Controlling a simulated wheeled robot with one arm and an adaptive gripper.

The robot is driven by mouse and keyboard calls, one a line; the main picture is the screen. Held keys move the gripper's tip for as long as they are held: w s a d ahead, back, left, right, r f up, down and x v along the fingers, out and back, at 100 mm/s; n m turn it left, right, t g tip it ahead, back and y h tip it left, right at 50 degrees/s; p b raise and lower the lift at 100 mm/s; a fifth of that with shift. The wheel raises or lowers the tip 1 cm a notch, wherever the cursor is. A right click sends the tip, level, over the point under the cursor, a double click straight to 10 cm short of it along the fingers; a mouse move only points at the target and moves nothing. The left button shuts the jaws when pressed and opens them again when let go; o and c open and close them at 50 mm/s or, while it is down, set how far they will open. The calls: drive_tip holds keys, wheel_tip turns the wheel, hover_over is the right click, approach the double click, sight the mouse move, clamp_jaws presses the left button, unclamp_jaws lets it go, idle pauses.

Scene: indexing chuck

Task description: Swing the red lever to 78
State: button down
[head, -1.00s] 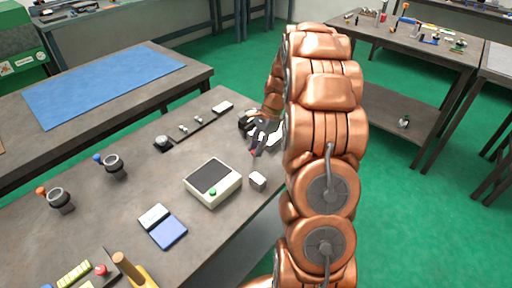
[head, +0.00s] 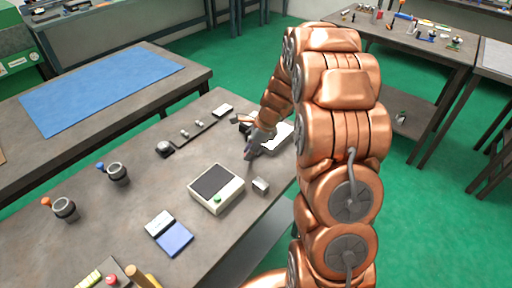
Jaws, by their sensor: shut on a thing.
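My gripper (head: 251,151) is low over the right part of the near workbench (head: 140,215), shut, with my copper arm reaching down to it from the right. Its fingers cover most of what they hold. The red lever does not show clearly; a small red patch showed at the fingertips a second ago. A dark part (head: 241,119) and a white plate (head: 281,136) show beside the gripper, partly hidden by it. Any scale or number there is too small to read.
A box with a dark screen and green button (head: 217,189) and a small pale block (head: 260,185) stand near the gripper. Two dark round pieces, with a blue-tipped (head: 118,174) and an orange-tipped (head: 65,209) handle, stand left. A blue-and-white case (head: 170,234) lies in front.

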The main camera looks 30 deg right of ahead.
drive_tip(key=shift+w+a+m+p, duration=0.3)
drive_tip(key=shift+m+p, duration=0.15)
drive_tip(key=shift+m, duration=0.15)
drive_tip(key=shift+t, duration=0.3)
drive_tip(key=c, duration=1)
unclamp_jaws()
drive_tip(key=v, duration=1.2)
drive_tip(key=shift+a, duration=0.15)
